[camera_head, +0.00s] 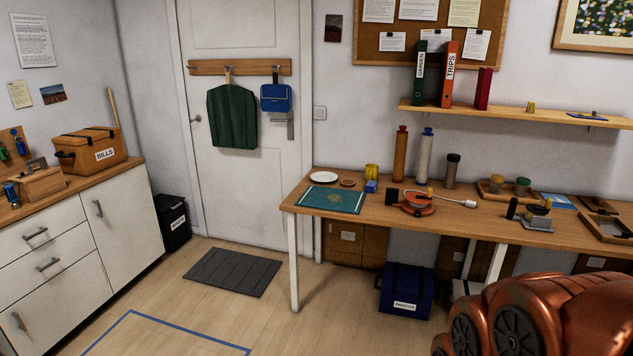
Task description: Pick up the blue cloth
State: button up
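I cannot tell for sure which thing is the blue cloth. A flat blue item (557,201) lies on the wooden table at the right, with a pale patch on it. Another thin flat blue piece (588,116) lies on the wall shelf with a small dark and yellow thing on it. A small blue block (371,186) sits on the table by a yellow cup (371,171). My gripper is not in view; only a copper-coloured part of my arm shows at the bottom right, and it covers the floor there.
The table (460,228) holds a green mat (332,199), white plate (323,177), orange cable reel (419,205), bottles and trays. A blue box (405,290) stands under it. A blue bag (276,98) hangs on the door. Floor left of the table is clear around a grey doormat (232,272).

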aim_at(371, 186)
jog(key=z, duration=0.05)
jog(key=i, duration=3.5)
jog(key=u, duration=0.15)
